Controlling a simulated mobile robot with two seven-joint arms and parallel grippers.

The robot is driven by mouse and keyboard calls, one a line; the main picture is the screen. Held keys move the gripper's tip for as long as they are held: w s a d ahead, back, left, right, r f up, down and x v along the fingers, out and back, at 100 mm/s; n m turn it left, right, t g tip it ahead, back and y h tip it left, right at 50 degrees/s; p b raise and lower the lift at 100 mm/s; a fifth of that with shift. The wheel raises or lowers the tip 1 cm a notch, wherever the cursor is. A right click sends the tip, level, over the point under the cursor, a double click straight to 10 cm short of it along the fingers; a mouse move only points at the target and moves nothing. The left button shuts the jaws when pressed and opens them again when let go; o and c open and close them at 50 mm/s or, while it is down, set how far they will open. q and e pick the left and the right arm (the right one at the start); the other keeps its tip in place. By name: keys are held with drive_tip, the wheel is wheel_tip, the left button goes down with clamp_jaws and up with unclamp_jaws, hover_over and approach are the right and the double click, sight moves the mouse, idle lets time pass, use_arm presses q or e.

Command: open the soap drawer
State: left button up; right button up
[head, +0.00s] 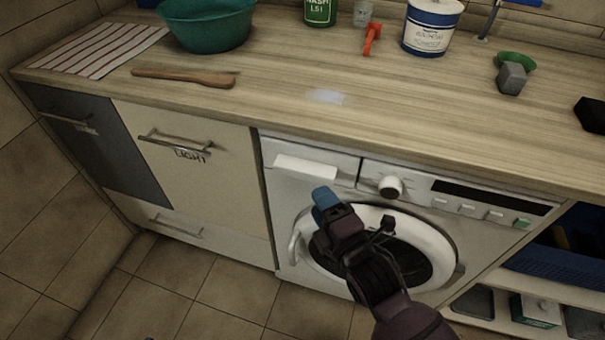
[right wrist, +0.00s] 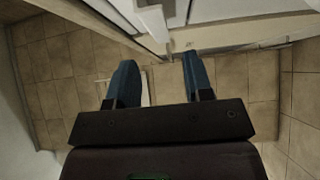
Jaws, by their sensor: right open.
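The soap drawer (head: 306,166) is the white panel at the upper left of the washing machine's front, and it looks closed. The washing machine (head: 285,257) stands under the counter, with its round door (head: 445,240) shut. My right gripper (head: 326,199), with blue fingers, is below and slightly right of the drawer, in front of the door. In the right wrist view its two fingers (right wrist: 158,75) are apart with nothing between them. A white protruding part (right wrist: 153,22) shows beyond them; I cannot tell which part it is.
The wooden counter (head: 400,125) overhangs the machine. A light cabinet front (head: 200,190) with a bar handle is on the left. An open shelf with a blue basket (head: 550,255) is on the right. The tiled floor (head: 185,265) is clear.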

sight(303, 178)
drive_tip(key=b+x, duration=0.1)
drive_tip(key=x, duration=0.7)
drive_tip(key=shift+w, duration=0.2)
drive_tip(key=shift+c, duration=0.3)
drive_tip(key=shift+f, duration=0.1)
clamp_jaws()
